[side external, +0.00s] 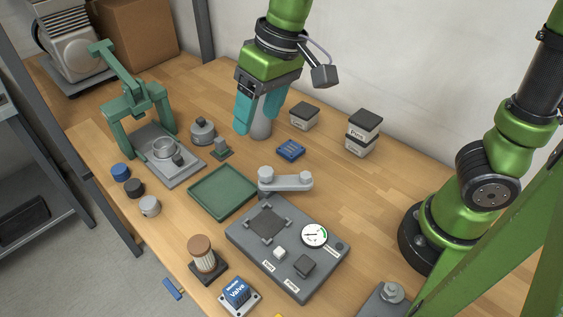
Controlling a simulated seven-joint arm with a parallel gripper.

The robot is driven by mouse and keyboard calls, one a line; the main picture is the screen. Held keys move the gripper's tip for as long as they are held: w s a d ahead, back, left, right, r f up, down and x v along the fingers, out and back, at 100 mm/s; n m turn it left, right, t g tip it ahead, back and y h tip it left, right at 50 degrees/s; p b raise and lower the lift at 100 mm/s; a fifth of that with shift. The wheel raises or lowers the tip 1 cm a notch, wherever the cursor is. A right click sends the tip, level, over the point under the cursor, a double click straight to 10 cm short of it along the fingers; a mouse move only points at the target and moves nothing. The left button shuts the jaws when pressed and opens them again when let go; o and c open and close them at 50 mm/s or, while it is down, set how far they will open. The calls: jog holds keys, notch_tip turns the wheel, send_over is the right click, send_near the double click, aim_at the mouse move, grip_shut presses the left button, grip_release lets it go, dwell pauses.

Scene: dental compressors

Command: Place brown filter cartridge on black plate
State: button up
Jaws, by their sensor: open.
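The filter cartridge (203,259), with a brown cap and a pale ribbed body, stands upright near the front edge of the table. It is on a small black plate (216,273), whose middle it covers. My gripper (257,124), with teal fingers, is at the back of the table, far from the cartridge. Its fingers are open on either side of a grey cylinder (262,127); I cannot tell whether they touch it.
A green tray (222,192) lies mid-table. A grey gauge panel (286,250) with a dark square pad is right of the cartridge, and a blue valve box (237,291) is in front. A green press (150,115) stands at left.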

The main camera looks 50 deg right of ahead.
jog(key=s+d+m+t, duration=0.2)
jog(key=s+d, duration=0.2)
jog(key=d, duration=0.3)
jog(key=s+d+m+t, duration=0.2)
jog(key=s+d+m, duration=0.1)
jog(key=d, duration=0.5)
jog(key=shift+s+f+t, duration=0.2)
jog(key=shift+s+t, duration=0.2)
jog(key=shift+s, duration=0.35)
